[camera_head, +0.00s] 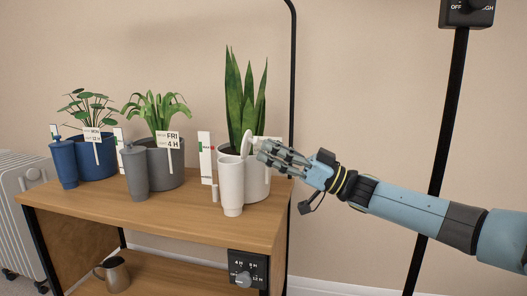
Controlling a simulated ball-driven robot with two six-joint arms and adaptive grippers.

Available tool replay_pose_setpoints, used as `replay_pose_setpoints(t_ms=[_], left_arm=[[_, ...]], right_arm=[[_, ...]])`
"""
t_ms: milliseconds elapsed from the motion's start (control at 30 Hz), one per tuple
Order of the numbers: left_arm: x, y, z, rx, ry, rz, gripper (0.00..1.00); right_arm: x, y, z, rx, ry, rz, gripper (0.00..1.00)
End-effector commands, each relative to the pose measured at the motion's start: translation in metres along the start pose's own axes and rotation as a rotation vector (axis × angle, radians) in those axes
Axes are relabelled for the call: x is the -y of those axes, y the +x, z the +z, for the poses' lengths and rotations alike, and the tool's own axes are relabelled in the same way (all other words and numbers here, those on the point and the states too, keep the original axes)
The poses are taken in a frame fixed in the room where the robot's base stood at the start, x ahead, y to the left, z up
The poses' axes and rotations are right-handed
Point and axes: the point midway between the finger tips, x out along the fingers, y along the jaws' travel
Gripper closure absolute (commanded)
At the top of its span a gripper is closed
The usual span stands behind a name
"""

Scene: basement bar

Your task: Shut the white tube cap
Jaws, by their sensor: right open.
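The white tube (231,188) stands upright at the front right of the wooden shelf top, in front of a white pot (257,184) with a tall spiky plant. Its white cap (246,144) stands tilted up above the tube's rim, so the tube looks open. My right gripper (264,152) comes in from the right with its fingers apart and empty, just right of the cap. The fingertips overlap the cap's right edge in the picture; I cannot tell whether they touch it. My left gripper is not in view.
A blue tube (64,163) and a grey tube (135,171) stand left, beside potted plants. White label cards stand among them. A timer box (247,269) hangs on the shelf front, and a mug (115,274) sits below. A dark pole (438,140) rises at right.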

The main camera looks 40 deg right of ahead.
Motion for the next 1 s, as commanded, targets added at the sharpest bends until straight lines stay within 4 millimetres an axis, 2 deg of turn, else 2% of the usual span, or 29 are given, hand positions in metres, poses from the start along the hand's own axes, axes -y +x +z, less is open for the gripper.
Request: replay_pose_setpoints(t_ms=[100, 200, 500, 833, 1000], left_arm=[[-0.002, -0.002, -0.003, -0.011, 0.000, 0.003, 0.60], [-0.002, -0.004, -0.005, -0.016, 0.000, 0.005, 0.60], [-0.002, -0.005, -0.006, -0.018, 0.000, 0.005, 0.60], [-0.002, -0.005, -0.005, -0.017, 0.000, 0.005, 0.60], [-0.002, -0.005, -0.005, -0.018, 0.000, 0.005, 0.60]], right_arm=[[0.000, 0.015, 0.002, -0.001, 0.001, 0.000, 0.56], [0.000, 0.022, 0.001, 0.000, 0.000, 0.000, 0.56], [0.000, 0.024, 0.000, 0.001, 0.001, 0.001, 0.56], [0.000, 0.024, 0.000, 0.001, 0.001, 0.001, 0.99], [0.000, 0.024, 0.000, 0.001, 0.001, 0.000, 1.00]])
